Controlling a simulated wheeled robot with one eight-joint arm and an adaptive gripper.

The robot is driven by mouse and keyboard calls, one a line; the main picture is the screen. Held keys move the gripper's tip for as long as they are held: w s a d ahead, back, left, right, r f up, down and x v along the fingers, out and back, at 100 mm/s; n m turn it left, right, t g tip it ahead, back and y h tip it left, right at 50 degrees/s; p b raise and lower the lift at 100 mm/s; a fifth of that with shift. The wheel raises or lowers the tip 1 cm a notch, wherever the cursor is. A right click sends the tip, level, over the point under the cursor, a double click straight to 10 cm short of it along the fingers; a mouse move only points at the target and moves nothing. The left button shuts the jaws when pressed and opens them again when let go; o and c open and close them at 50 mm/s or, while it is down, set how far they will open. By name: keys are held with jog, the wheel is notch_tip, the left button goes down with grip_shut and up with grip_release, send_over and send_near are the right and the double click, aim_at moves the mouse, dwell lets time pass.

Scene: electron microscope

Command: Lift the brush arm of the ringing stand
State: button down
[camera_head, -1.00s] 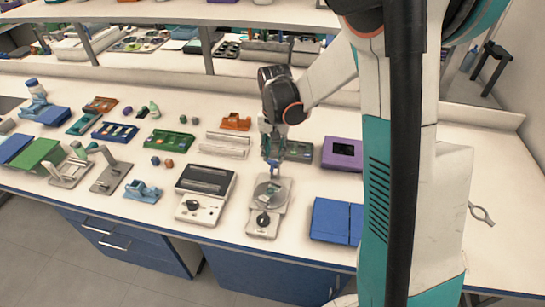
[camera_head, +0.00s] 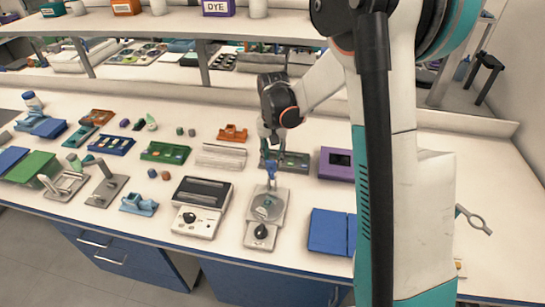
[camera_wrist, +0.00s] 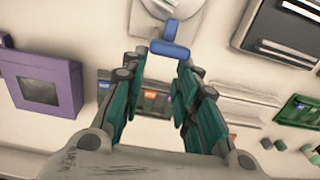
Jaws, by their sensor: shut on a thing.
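The ringing stand (camera_head: 252,213) is a light grey base with a round disc (camera_head: 267,206) and a black knob at its front. Its blue brush arm (camera_head: 271,173) stands up at the back of the disc, and its tip appears raised off the disc. My gripper (camera_head: 270,157) is above the rear of the stand, shut on the blue brush arm. In the wrist view, the arm's blue crossbar (camera_wrist: 169,48) lies at the tips of my teal fingers (camera_wrist: 160,60), with part of the stand beyond it. The exact finger contact is hard to see.
A grey and black device (camera_head: 201,207) stands close on the left of the stand. Blue boxes (camera_head: 328,231) are on the right, and a purple box (camera_head: 337,163) is behind them. A green tray (camera_head: 291,161) lies just behind my gripper. A shelf (camera_head: 185,20) spans the back.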

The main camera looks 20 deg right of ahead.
jog(key=shift+w+d+f, duration=0.1)
jog(key=shift+w+d, duration=0.15)
jog(key=shift+w, duration=0.1)
jog(key=c, duration=2.2)
grip_release()
jog(key=shift+w+d+f, duration=0.1)
jog(key=shift+w, duration=0.05)
jog(key=o, duration=1)
jog(key=shift+c, duration=0.2)
notch_tip(320, 180, up, 12)
